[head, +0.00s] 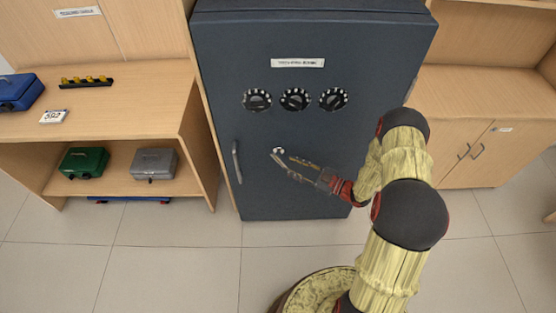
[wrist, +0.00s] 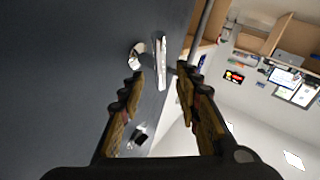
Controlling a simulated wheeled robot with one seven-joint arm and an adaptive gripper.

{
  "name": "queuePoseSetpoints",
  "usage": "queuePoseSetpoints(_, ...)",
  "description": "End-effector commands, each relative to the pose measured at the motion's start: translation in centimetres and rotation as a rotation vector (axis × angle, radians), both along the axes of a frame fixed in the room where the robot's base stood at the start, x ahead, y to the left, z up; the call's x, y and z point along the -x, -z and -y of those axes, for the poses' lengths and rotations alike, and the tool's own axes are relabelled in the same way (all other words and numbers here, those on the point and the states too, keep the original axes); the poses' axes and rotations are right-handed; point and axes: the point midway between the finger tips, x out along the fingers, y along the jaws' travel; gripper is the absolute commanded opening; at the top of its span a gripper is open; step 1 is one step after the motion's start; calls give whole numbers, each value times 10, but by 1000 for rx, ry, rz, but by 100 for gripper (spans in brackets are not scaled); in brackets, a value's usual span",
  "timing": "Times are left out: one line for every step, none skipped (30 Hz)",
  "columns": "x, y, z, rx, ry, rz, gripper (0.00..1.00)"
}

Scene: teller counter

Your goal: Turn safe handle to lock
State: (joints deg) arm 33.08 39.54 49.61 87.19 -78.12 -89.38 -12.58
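The dark blue safe (head: 310,200) stands upright with its door closed. A small light metal knob or handle end (head: 278,152) shows on the lower door, right at the tip of my gripper (head: 290,168); the rest of it is hidden or too small to tell. A vertical metal bar handle (head: 236,162) is near the door's left edge. In the wrist view my gripper (wrist: 160,74) is open, with nothing between its fingers. A silver round piece (wrist: 138,54) and a silver bar (wrist: 160,62) lie beyond the fingertips. Contact cannot be told.
Three black dials (head: 295,99) sit in a row under a white label (head: 297,63). A wooden shelf unit (head: 130,100) on the left holds a green box (head: 84,162) and a grey box (head: 154,164). A wooden cabinet (head: 470,110) stands right. Tiled floor in front is clear.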

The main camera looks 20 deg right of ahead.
Motion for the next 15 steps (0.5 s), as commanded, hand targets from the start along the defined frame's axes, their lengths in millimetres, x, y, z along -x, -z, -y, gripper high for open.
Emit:
queuePoseSetpoints(-5,1,-6,1,-4,1,33)
queuePoseSetpoints(-8,2,-10,1,-4,1,33)
queuePoseSetpoints(-12,2,-14,1,-4,1,33)
queuePoseSetpoints(-16,2,-17,1,-4,1,33)
queuePoseSetpoints(-19,2,-21,2,-4,1,33)
queuePoseSetpoints(-24,2,-25,2,-3,1,33)
queuePoseSetpoints(-27,2,-29,1,-4,1,33)
queuePoseSetpoints(-30,2,-32,1,-3,0,33)
queuePoseSetpoints(-34,2,-35,1,-2,0,33)
queuePoseSetpoints(-36,2,-37,1,-3,-1,33)
queuePoseSetpoints(-39,2,-40,1,-3,-1,33)
queuePoseSetpoints(-41,2,-42,1,-1,-1,33)
queuePoseSetpoints(-43,2,-43,2,0,-2,33)
queuePoseSetpoints(-45,1,-45,2,0,-2,33)
queuePoseSetpoints(-46,1,-46,2,0,-2,33)
